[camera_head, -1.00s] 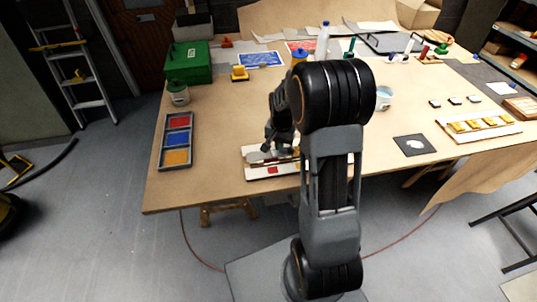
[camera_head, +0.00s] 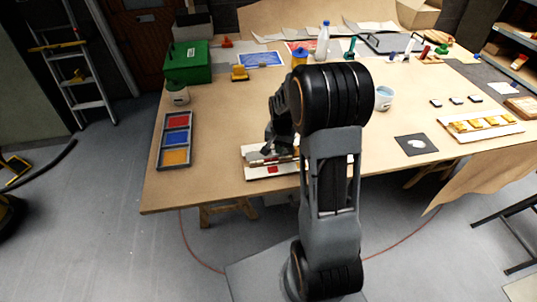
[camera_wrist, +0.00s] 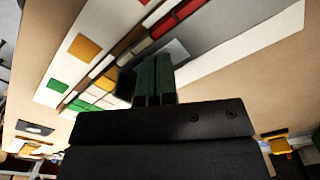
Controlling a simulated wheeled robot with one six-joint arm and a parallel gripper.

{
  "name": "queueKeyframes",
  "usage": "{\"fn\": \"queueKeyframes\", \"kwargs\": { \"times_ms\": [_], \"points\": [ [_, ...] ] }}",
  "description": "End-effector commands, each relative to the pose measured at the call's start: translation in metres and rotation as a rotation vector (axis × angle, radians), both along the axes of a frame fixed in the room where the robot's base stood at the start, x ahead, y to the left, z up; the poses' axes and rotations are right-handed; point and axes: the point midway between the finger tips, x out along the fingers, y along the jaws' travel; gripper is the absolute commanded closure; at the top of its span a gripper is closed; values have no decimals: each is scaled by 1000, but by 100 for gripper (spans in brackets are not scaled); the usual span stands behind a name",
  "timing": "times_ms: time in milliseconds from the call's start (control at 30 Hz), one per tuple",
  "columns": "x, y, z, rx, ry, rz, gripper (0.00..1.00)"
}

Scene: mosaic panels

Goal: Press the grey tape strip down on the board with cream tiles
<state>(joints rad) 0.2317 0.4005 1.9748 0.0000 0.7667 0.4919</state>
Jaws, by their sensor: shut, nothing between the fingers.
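The board with cream tiles (camera_head: 252,173) lies at the table's near edge, partly hidden behind my arm. In the wrist view the same white board (camera_wrist: 235,57) shows rows of cream, red, orange and green tiles. A grey patch, apparently the grey tape strip (camera_wrist: 178,50), shows right beside my fingertips; its ends are hidden or unclear. My gripper (camera_wrist: 155,62) is shut and empty, with its dark green fingertips over the tile rows at the patch. I cannot tell whether they touch it. In the head view my gripper (camera_head: 268,150) is over the board, half hidden by my arm.
A tray of red, blue and orange compartments (camera_head: 163,141) lies to the left. A second board with yellow tiles (camera_head: 457,132) and a dark square sheet (camera_head: 403,149) lie to the right. Bare table lies left of the board.

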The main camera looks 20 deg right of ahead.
Motion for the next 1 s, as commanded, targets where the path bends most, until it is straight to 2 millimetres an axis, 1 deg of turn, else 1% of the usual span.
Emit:
{"fn": "queueKeyframes", "kwargs": {
  "times_ms": [100,567,767,1000],
  "points": [
    [0,0,-3,0,0,0,100],
    [0,0,-1,0,0,0,100],
    [0,0,10,0,-1,0,100],
    [0,0,30,0,-1,0,100]
  ]
}}
